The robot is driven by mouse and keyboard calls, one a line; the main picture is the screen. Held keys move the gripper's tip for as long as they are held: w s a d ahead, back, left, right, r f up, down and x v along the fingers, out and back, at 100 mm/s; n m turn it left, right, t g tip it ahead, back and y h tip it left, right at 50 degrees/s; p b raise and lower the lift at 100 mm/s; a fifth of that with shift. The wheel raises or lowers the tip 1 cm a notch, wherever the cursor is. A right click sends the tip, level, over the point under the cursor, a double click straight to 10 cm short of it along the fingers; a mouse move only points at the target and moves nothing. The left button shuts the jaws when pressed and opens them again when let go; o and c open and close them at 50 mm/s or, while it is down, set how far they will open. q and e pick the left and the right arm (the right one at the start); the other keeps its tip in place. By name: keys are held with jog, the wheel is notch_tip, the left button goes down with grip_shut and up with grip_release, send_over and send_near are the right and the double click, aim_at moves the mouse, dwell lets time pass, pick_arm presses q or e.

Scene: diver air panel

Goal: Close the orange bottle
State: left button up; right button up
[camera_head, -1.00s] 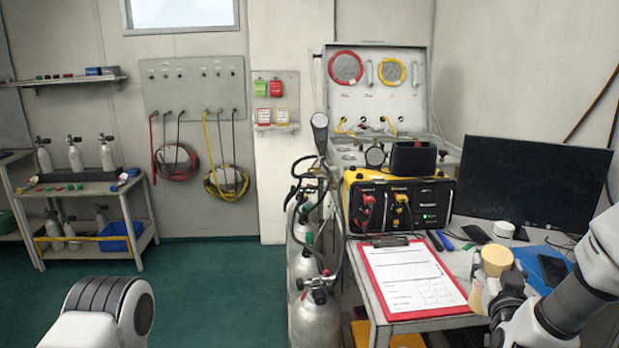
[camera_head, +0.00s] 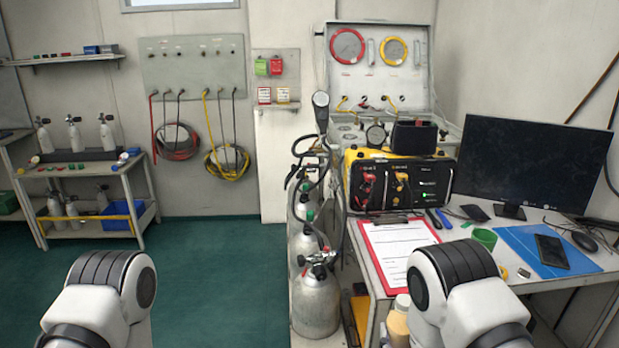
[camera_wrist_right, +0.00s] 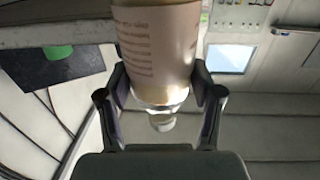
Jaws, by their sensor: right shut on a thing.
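A pale orange-beige bottle with printed text (camera_wrist_right: 157,45) is between the two fingers of my right gripper (camera_wrist_right: 160,88) in the right wrist view. The fingers press on its sides. A narrower whitish end (camera_wrist_right: 161,121) shows beyond the bottle's shoulder; I cannot tell whether it is a cap or a bare neck. In the head view, part of the bottle (camera_head: 396,328) shows at the bottom edge, beside my right arm, which hides the rest and the gripper. My left arm shows at the lower left, but its gripper is out of view.
A red clipboard (camera_head: 372,248) lies on the desk, left of a green cup (camera_head: 484,238). A blue mat (camera_head: 530,245) with a black phone (camera_head: 551,251) lies to the right, before a monitor (camera_head: 522,165). Grey cylinders (camera_head: 315,300) stand left of the desk.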

jog(key=shift+r, duration=0.7)
jog(key=s+a+f+n+g+y, duration=0.2)
jog(key=s+a+n+g+y, duration=0.2)
jog(key=s+a+n+y, duration=0.4)
jog(key=s+a+y, duration=0.2)
jog(key=a+y, duration=0.1)
jog(key=a, duration=0.3)
jog(key=shift+s+a+y, duration=0.25)
jog(key=shift+s+y, duration=0.05)
jog(key=shift+s, duration=0.05)
jog(key=shift+f, duration=0.1)
grip_shut()
